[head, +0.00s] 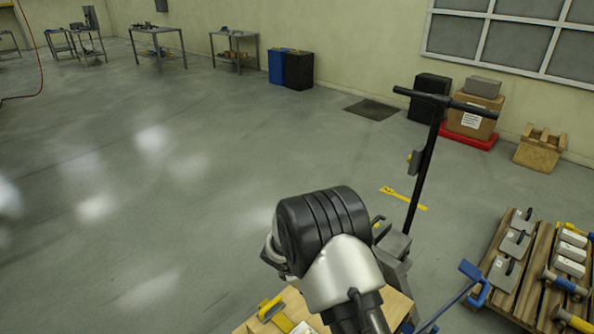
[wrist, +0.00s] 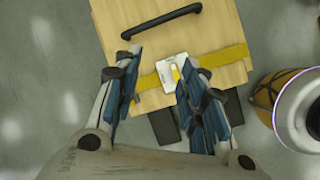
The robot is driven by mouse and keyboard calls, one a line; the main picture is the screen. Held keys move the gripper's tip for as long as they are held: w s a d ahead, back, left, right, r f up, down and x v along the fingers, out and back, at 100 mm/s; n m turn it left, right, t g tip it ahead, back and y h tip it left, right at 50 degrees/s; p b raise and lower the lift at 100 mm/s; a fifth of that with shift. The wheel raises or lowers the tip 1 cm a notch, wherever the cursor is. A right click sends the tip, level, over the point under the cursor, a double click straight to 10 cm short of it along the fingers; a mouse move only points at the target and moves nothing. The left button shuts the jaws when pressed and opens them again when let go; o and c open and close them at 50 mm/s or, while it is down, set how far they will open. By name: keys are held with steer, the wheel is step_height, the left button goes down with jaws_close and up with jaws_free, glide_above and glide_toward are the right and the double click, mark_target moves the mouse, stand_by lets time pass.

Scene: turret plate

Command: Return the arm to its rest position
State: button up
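My gripper (wrist: 153,92) is open in the wrist view, its two blue-padded fingers apart with nothing between them. It points down at a wooden board (wrist: 115,30) with a black handle (wrist: 162,20) and a yellow strap (wrist: 222,57) across it. A small white block with a yellow mark (wrist: 172,71) lies on the board, in line with the gap between the fingers. In the head view my arm's dark joint (head: 322,225) hides the fingers and part of the board (head: 395,300).
A T-handled column (head: 426,150) stands just beyond my arm. A pallet (head: 535,255) with trowels and white blocks lies at the right. A striped round object (wrist: 275,95) shows at the wrist view's right. Boxes and tables line the far walls. The floor at left is clear.

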steer(key=s+d+r+m, duration=0.3)
steer(key=s+r+m, duration=0.1)
steer(key=r, duration=0.5)
steer(key=s+d+r+m, duration=0.3)
steer(key=s+r, duration=0.1)
steer(key=r, duration=0.5)
steer(key=s+d+r+m, duration=0.4)
steer(key=r, duration=0.5)
steer(key=s+r+m+y, duration=0.1)
steer(key=s+r+m, duration=0.2)
steer(key=s, duration=0.8)
steer(key=s+r+m+t+y, duration=0.1)
steer(key=s+m, duration=0.5)
steer(key=s, duration=0.6)
step_height(320, 180, up, 2)
steer(key=shift+d+r+y, duration=0.1)
steer(key=shift+d+y, duration=0.3)
steer(key=shift+y, duration=0.4)
steer(key=shift+c, duration=0.6)
